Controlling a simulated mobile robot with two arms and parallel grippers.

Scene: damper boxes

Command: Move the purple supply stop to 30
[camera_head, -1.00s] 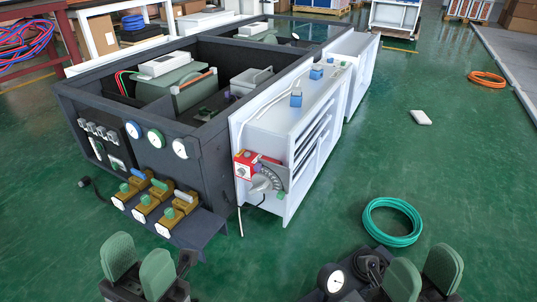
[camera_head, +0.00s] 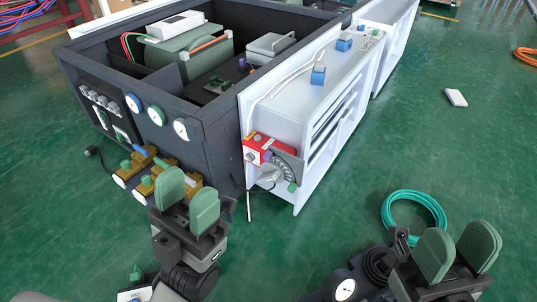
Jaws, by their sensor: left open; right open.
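A grey dial plate with a scale (camera_head: 287,165) is on the end of the white box, beside a red actuator (camera_head: 261,146). A grey knob (camera_head: 268,175) and a small green piece (camera_head: 292,187) are at the plate. No purple stop can be made out on this plate; a small purple spot (camera_head: 242,63) shows inside the dark box, too small to identify. My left gripper (camera_head: 188,200) is open and empty, left of the dial and in front of the dark box, apart from the dial. My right gripper (camera_head: 457,250) is open and empty at the lower right.
The dark box (camera_head: 215,150) carries gauges (camera_head: 157,116) and brass valves (camera_head: 146,186), partly hidden by my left gripper. The white box (camera_head: 285,120) has blue fittings (camera_head: 318,76) on top. A green hose coil (camera_head: 412,212) lies on the floor.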

